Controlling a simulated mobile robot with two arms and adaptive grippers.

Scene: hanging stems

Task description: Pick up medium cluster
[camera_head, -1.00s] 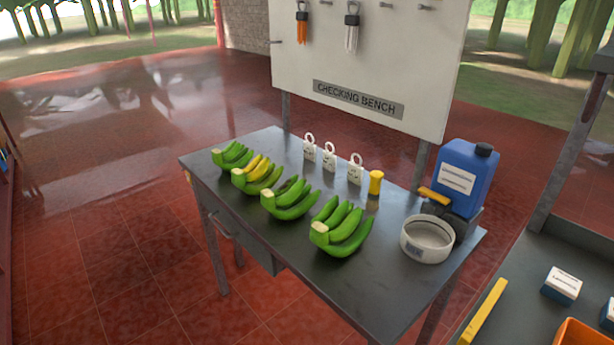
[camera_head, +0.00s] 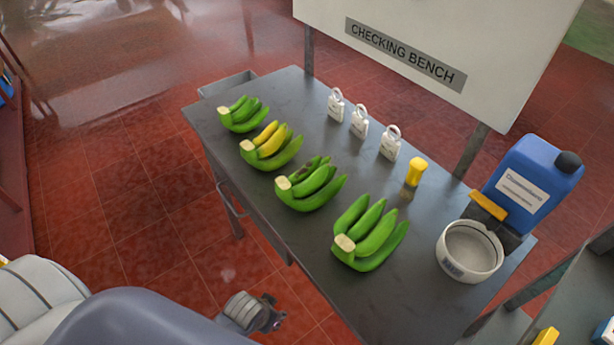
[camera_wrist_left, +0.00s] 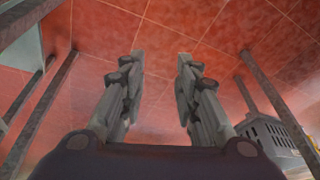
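Four banana clusters stand in a row on the dark bench (camera_head: 365,300). The far left cluster (camera_head: 243,114) is green and looks smallest. Beside it is a green cluster with yellow fingers (camera_head: 271,146). The third cluster (camera_head: 311,186) is green with dark marks on top. The near right cluster (camera_head: 370,236) is all green and looks largest. My left gripper (camera_head: 270,316) is below and in front of the bench's near edge, apart from all clusters. In the left wrist view its fingers (camera_wrist_left: 160,75) are spread with nothing between them. My right gripper is out of view.
Three white tags (camera_head: 360,121) and a yellow cylinder (camera_head: 415,172) stand behind the clusters. A white bowl (camera_head: 470,251) and a blue jug (camera_head: 530,185) stand at the bench's right end. A sign board (camera_head: 480,40) rises behind. The left wrist view shows bench legs and a grey crate (camera_wrist_left: 270,135).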

